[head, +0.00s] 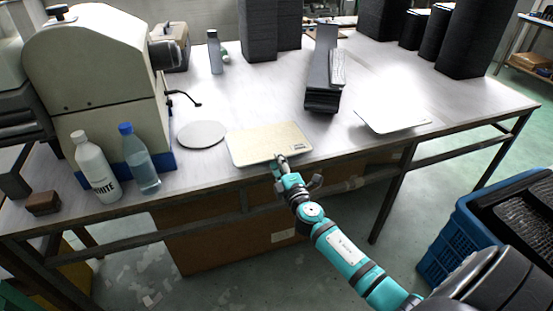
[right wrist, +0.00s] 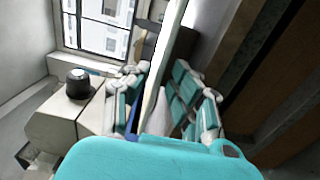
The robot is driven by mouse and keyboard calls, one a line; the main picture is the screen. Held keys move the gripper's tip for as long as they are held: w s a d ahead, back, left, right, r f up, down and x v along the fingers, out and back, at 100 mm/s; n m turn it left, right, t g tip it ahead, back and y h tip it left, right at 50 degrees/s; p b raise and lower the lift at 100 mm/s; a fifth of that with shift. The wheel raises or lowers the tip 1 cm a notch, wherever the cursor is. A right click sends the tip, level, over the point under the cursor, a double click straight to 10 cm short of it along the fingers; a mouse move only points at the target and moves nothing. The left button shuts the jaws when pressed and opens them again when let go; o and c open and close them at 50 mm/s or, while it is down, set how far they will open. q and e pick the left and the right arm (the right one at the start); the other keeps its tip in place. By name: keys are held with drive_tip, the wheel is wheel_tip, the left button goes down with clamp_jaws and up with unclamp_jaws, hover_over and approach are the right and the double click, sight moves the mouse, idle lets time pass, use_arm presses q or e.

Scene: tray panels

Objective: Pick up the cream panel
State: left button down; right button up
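The cream panel (head: 262,144) is a thin, flat rectangle with a small dark mark near its right front corner. It lies at the table's front edge in the head view, and its front edge overhangs a little. My right gripper (head: 281,160) is at this front edge, one finger showing above the panel. In the right wrist view the panel (right wrist: 160,85) shows edge-on as a pale strip between the fingers (right wrist: 160,75), which converge and appear shut on it. The exact contact is partly hidden. My left gripper is not in view.
A grey round disc (head: 201,134) lies left of the panel, a white panel (head: 393,121) to its right. Dark stacked bars (head: 323,90) stand behind. Two bottles (head: 140,160) and a cream machine (head: 95,75) are at the left. A blue crate (head: 462,235) is at the lower right.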

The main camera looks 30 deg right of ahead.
drive_tip(key=shift+x, duration=1.25)
drive_tip(key=shift+c, duration=0.4)
clamp_jaws()
wheel_tip(320, 180, up, 3)
drive_tip(key=shift+f+p, duration=0.15)
drive_tip(key=shift+p, duration=1)
drive_tip(key=shift+s, duration=0.1)
drive_tip(key=shift+f, duration=0.1)
